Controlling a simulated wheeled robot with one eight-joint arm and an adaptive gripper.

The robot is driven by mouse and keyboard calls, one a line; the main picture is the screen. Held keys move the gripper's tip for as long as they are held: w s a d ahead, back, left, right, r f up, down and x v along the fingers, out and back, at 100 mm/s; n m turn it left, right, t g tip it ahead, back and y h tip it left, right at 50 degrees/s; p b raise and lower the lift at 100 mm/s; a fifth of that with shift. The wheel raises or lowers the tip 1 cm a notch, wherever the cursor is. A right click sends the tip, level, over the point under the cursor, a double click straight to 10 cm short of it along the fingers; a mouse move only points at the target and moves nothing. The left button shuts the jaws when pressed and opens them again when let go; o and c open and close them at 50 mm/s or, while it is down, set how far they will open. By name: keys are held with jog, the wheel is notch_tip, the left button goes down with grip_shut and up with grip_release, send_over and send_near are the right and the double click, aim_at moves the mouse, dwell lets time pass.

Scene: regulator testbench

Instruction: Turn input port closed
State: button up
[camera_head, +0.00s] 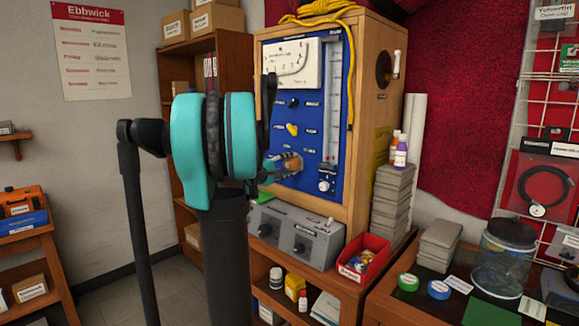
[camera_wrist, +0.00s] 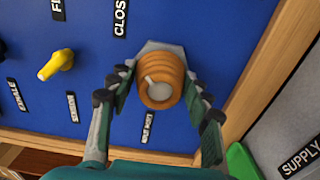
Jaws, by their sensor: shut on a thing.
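The input port is an orange-brown ribbed round fitting (camera_wrist: 160,76) on the blue panel (camera_wrist: 215,25), with a grey hexagonal base behind it and a pale mark on its face. In the wrist view my gripper (camera_wrist: 161,97) has one finger on each side of it and is shut on it. In the head view the orange fitting (camera_head: 291,164) shows at the lower left of the blue panel, partly hidden by my gripper (camera_head: 283,166). A label reading "CLOS", cut off by the frame edge, is above the port in the wrist view.
A yellow knob (camera_wrist: 56,65) sits left of the port in the wrist view. The panel's wooden frame (camera_wrist: 262,75) runs close on the right. A grey control box (camera_head: 297,235) stands below the panel, with a red bin (camera_head: 364,260) beside it.

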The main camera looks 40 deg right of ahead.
jog(key=o, duration=1.2)
jog(key=shift+c, duration=0.2)
jog(key=s+a, duration=0.1)
jog(key=a, duration=1.1)
